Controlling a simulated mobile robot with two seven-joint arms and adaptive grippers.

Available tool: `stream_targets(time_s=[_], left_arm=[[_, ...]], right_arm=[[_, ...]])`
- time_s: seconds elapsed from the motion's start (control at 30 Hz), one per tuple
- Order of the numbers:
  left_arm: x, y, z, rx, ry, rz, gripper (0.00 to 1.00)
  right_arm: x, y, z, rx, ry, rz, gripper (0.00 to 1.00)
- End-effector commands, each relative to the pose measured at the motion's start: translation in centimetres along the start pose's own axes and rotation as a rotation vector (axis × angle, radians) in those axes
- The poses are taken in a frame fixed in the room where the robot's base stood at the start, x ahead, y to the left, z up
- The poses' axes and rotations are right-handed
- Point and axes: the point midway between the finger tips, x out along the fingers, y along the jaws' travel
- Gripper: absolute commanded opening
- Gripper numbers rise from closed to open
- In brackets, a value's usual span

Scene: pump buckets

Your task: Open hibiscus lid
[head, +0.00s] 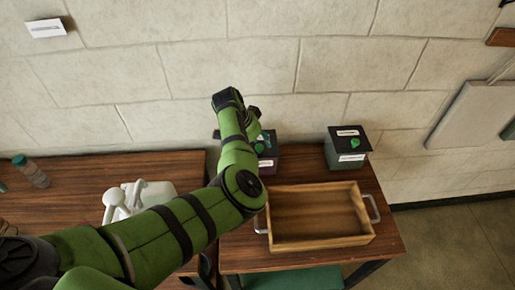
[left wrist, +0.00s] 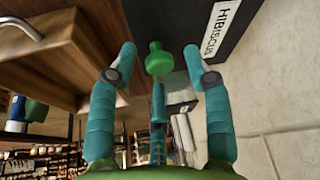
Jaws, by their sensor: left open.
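The hibiscus box is dark, with a white HIBISCUS label (left wrist: 216,28) in the left wrist view. Its green knob (left wrist: 158,60) stands between the fingertips of my left gripper (left wrist: 160,56). The fingers are open on both sides of the knob, with a visible gap to each. In the head view my left gripper (head: 254,134) is in front of a dark maroon box (head: 266,163) and hides much of it. I cannot tell from these views whether its lid is fully closed. My right gripper is not in view.
An empty wooden tray (head: 347,242) with metal handles lies in front of both boxes. White pump-like items (head: 133,197) and a bottle (head: 30,170) stand on the left table.

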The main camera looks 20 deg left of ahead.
Motion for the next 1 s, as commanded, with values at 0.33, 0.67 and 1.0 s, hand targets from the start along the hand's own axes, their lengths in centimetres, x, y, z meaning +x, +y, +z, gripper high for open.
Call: stream_targets(time_s=[0.33, 0.67, 1.0], left_arm=[[0.0, 0.0, -0.1, 0.0, 0.0, 0.0, 0.34], [0.0, 0.0, -0.1, 0.0, 0.002, 0.0, 0.0], [-0.9, -1.0, -1.0, -0.035, -0.038, 0.1, 0.0]], right_arm=[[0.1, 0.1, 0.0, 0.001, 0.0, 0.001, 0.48], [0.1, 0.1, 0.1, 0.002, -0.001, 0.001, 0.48], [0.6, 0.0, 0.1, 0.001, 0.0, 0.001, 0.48]])
